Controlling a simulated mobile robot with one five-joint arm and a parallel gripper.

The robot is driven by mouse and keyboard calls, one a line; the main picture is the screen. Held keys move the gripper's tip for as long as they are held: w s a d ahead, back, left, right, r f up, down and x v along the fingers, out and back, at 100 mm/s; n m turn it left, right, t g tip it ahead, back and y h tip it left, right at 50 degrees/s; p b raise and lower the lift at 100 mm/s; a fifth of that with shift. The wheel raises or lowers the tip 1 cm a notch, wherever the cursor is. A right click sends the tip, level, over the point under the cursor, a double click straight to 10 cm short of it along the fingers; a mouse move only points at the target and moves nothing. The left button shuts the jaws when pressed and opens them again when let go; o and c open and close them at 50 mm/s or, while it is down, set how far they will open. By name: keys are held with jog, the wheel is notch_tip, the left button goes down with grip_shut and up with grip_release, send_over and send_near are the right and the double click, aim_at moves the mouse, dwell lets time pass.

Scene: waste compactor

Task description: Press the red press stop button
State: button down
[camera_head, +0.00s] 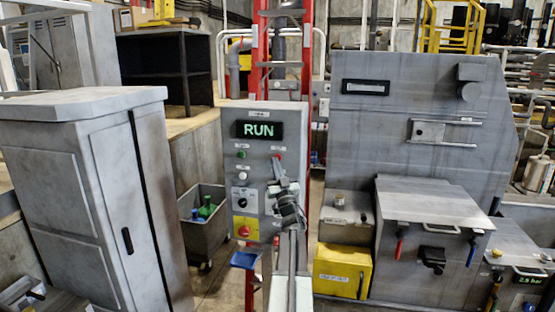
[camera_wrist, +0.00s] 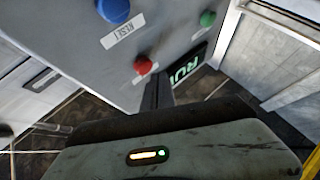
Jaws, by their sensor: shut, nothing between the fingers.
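A grey control panel (camera_head: 258,125) faces me in the head view, with a lit "RUN" display (camera_head: 258,130). A small red button (camera_head: 277,155) is at its upper right, just above my gripper (camera_head: 278,172). In the wrist view the red button (camera_wrist: 143,66) shows in full, close beside the tip of my gripper (camera_wrist: 158,90). My gripper is shut and empty. I cannot tell whether it touches the button or the panel. The red button's label is not readable.
The panel also has a green button (camera_head: 241,155), white button (camera_head: 243,176), black knob (camera_head: 242,203) and red mushroom button on yellow (camera_head: 244,231). A blue button (camera_wrist: 114,10) labelled "RESET" is near the red one. A grey cabinet (camera_head: 85,190) stands left, a grey machine (camera_head: 420,130) right.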

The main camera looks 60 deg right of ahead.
jog(key=shift+d, duration=0.1)
jog(key=shift+d, duration=0.35)
jog(key=shift+w+d, duration=0.2)
jog(key=shift+d, duration=0.25)
dwell(0.9)
dwell(0.4)
jog(key=shift+s+a, duration=0.25)
jog(key=shift+a, duration=0.65)
jog(key=a, duration=0.1)
jog(key=s+a, duration=0.1)
jog(key=a, duration=0.2)
jog(key=shift+s+a, duration=0.3)
jog(key=shift+a, duration=0.05)
